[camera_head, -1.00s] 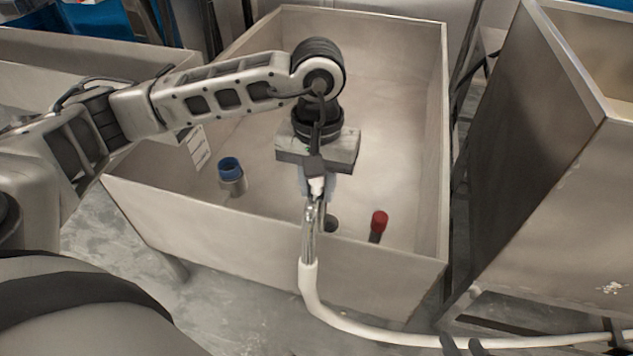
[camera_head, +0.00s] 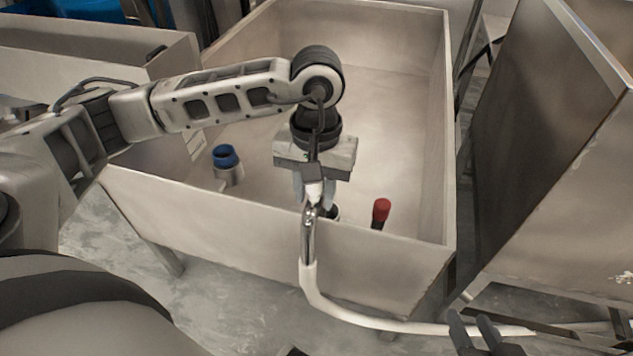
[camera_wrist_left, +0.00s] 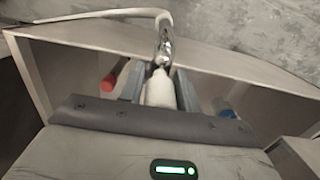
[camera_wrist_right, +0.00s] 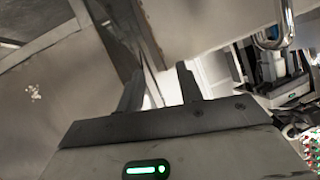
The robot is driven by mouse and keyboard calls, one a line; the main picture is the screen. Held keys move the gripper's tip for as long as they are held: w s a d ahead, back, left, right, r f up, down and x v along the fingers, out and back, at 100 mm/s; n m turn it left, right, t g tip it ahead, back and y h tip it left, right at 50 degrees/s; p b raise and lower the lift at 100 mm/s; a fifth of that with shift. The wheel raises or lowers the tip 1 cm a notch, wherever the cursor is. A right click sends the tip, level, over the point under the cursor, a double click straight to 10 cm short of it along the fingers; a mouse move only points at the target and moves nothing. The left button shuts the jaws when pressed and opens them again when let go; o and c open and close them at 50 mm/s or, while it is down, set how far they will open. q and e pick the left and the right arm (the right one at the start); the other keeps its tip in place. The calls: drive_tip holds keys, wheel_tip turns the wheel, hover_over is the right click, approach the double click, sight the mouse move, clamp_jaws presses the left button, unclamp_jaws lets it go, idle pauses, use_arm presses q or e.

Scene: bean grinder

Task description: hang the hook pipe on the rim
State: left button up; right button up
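The hook pipe has a chrome bend (camera_head: 308,238) and a white hose (camera_head: 350,318). The bend is at the tub's front rim (camera_head: 210,198), with its chrome leg and hose hanging outside the front wall. Whether it rests on the rim is unclear. My left gripper (camera_head: 314,190) is over the tub just inside the rim, shut on the pipe's white end (camera_wrist_left: 158,90). The chrome bend also shows beyond it in the left wrist view (camera_wrist_left: 165,40). My right gripper (camera_head: 476,328) is open near the hose, low outside the tub; its fingers are apart in the right wrist view (camera_wrist_right: 158,85).
Inside the metal tub stand a blue-topped cylinder (camera_head: 227,165) and a red-topped black one (camera_head: 381,213). A large metal hopper (camera_head: 550,130) stands at the right. Another metal bin (camera_head: 100,60) is at the back left. Grey floor lies in front.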

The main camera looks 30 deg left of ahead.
use_arm(q)
drive_tip(key=shift+o, duration=1.3)
drive_tip(key=shift+r, duration=0.1)
use_arm(e)
drive_tip(key=shift+r, duration=0.1)
use_arm(q)
drive_tip(key=shift+r, duration=0.3)
wheel_tip(320, 180, up, 15)
drive_tip(key=w+p, duration=0.1)
drive_tip(key=p, duration=0.2)
drive_tip(key=shift+a+r, duration=0.15)
drive_tip(key=shift+r, duration=0.05)
use_arm(e)
drive_tip(key=shift+s+d+f+g+h, duration=0.1)
drive_tip(key=shift+d+f+g+h, duration=0.15)
drive_tip(key=shift+f+g, duration=0.25)
drive_tip(key=shift+d+f+g+h, duration=0.25)
drive_tip(key=shift+f+g, duration=0.15)
drive_tip(key=shift+f, duration=0.05)
